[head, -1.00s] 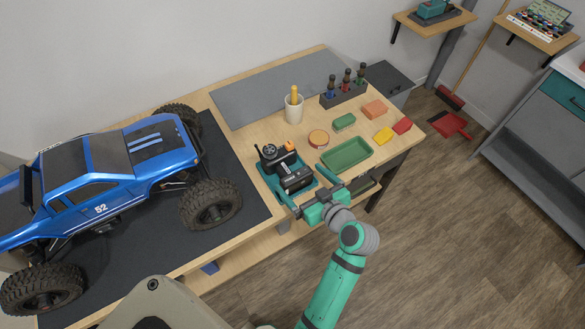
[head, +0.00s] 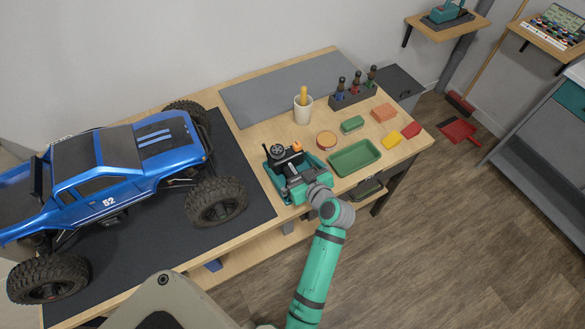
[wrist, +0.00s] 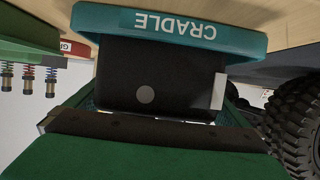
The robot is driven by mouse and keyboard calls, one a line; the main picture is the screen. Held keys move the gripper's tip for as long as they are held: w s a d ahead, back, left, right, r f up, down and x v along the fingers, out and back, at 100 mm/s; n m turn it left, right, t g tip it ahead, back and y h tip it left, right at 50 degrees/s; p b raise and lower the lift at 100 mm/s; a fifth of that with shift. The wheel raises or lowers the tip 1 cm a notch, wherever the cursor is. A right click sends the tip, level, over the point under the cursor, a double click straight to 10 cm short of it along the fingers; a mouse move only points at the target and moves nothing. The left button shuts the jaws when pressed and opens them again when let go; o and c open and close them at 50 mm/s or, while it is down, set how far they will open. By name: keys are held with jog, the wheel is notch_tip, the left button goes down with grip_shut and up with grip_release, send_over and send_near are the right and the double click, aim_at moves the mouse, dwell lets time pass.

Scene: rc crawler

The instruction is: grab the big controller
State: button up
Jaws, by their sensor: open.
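The big controller (head: 287,158) is black with a round wheel and an orange knob. It sits in a teal cradle (head: 273,179) on the workbench. In the wrist view the controller's dark body (wrist: 150,80) fills the middle, below the cradle's rim (wrist: 248,39) with its upside-down "CRADLE" label. My gripper (head: 292,182) is open, low over the cradle's front side. In the wrist view my gripper (wrist: 158,98) has its jaws on either side of the dark body. I cannot tell whether they touch it. My gripper hides the controller's front part in the head view.
A blue toy truck (head: 105,165) stands on a dark mat (head: 246,200) to the left. A green tray (head: 355,157) lies close to the right. A cup (head: 303,110), a round tin (head: 326,140) and a driver rack (head: 353,97) stand behind.

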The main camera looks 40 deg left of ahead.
jog(key=shift+a, duration=0.1)
jog(key=shift+c, duration=0.3)
jog(key=c, duration=0.9)
jog(key=shift+r, duration=0.1)
